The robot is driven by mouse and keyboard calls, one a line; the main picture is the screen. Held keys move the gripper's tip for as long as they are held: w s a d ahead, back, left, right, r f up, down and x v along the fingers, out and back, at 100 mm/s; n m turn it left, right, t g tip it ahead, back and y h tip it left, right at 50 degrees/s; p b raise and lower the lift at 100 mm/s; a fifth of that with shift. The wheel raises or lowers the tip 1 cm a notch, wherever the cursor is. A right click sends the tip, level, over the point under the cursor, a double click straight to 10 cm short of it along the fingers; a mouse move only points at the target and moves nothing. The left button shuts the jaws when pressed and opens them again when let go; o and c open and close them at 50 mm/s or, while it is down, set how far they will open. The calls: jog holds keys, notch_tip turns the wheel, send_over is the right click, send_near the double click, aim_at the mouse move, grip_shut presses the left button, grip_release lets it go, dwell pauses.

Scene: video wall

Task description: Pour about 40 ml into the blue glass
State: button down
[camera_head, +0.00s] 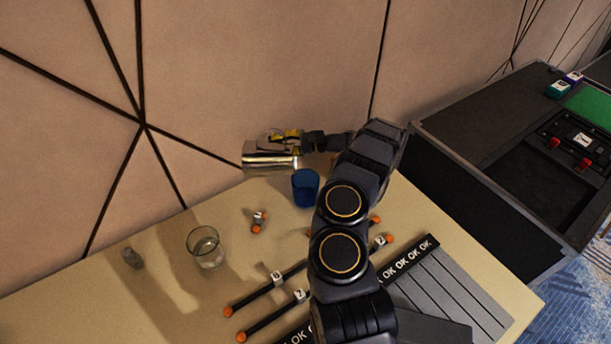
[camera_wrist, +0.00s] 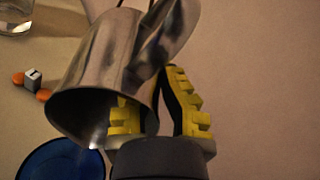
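A shiny metal pitcher (camera_head: 265,158) is tipped nearly onto its side, just up and left of the blue glass (camera_head: 306,187) in the head view. My gripper (camera_head: 287,134) is shut on the pitcher at its handle side. In the wrist view, yellow finger pads sit beside the pitcher (camera_wrist: 102,62), and its wide dark mouth faces down toward the blue glass (camera_wrist: 62,160). The glass stands upright on the table, partly cut off in the wrist view. I cannot make out a stream or the liquid level in the glass.
A small white block with orange balls (camera_head: 259,220) lies nearer the blue glass. Black rods (camera_head: 265,290) and a striped panel (camera_head: 445,295) lie in front. The wall is close behind.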

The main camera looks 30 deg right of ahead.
jog(key=shift+s+d+r+t+b, duration=0.15)
jog(key=shift+t+b, duration=0.15)
jog(key=shift+b, duration=0.35)
dwell(0.5)
